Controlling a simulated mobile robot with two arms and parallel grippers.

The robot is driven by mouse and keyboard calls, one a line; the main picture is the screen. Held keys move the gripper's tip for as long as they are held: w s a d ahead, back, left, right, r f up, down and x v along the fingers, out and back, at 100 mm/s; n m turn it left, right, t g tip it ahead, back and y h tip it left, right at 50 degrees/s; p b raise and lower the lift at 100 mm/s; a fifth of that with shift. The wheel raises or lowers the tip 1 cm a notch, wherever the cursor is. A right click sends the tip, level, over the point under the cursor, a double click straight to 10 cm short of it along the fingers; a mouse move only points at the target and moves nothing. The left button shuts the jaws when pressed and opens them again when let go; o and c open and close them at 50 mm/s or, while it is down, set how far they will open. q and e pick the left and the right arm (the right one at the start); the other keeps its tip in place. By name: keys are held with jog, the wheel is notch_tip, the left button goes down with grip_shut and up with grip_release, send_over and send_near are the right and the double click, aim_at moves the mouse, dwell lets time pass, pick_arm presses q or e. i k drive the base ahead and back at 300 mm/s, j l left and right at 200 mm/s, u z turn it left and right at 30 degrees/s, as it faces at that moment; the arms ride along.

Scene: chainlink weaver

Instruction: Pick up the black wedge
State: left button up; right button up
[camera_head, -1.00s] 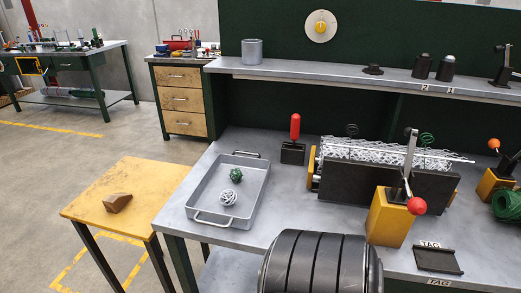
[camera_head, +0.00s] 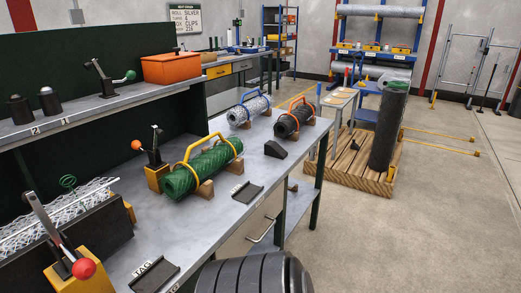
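A small black wedge (camera_head: 275,149) sits on the grey workbench (camera_head: 225,215), near its front edge towards the far right end. Its sloping side shows and nothing covers it. It lies just in front of a dark mesh roll with orange handles (camera_head: 295,118). Neither of my grippers is in view.
A green mesh roll with a yellow handle (camera_head: 202,167) and a silver mesh roll with a blue handle (camera_head: 249,108) rest on the bench. A black tag plate (camera_head: 247,192) lies nearer. A red-knobbed lever (camera_head: 83,268) stands at left. A wooden pallet (camera_head: 350,165) stands beyond; open floor lies right.

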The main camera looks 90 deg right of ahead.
aim_at(271, 148)
jog(key=l+z, duration=0.2)
jog(key=z, duration=2.7)
jog(key=j, duration=0.1)
